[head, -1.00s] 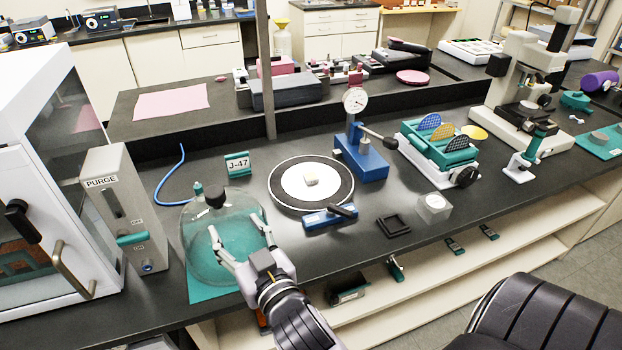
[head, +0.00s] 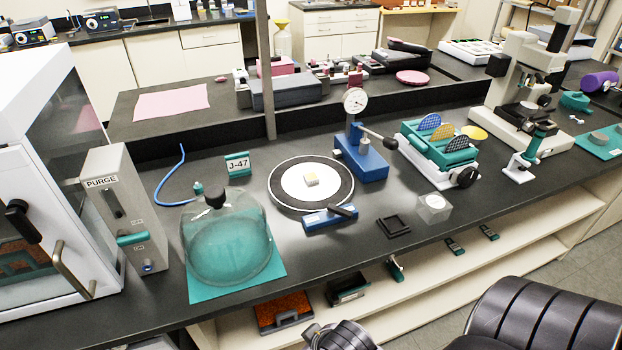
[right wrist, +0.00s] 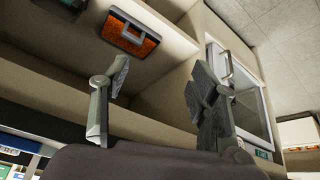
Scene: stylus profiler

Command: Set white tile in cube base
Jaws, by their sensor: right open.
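A small pale block (head: 312,179) with a yellowish patch sits on the white middle of a round black-rimmed disc (head: 286,199); I cannot tell if it is the white tile. A clear cube-like block (head: 434,207) stands near the bench's front edge. Beside it lies a black square frame (head: 393,226) with a recess. I cannot tell which is the cube base. My right gripper (right wrist: 160,82) is open and empty in the right wrist view, facing the shelves under the bench. My left gripper is not in view.
A glass dome (head: 228,240) stands on a teal mat (head: 240,291) at the left. A blue bar tool (head: 328,219) lies before the disc. A blue dial gauge stand (head: 360,160) and a teal rack (head: 440,150) stand behind. An orange-topped box (head: 283,312) sits on the lower shelf.

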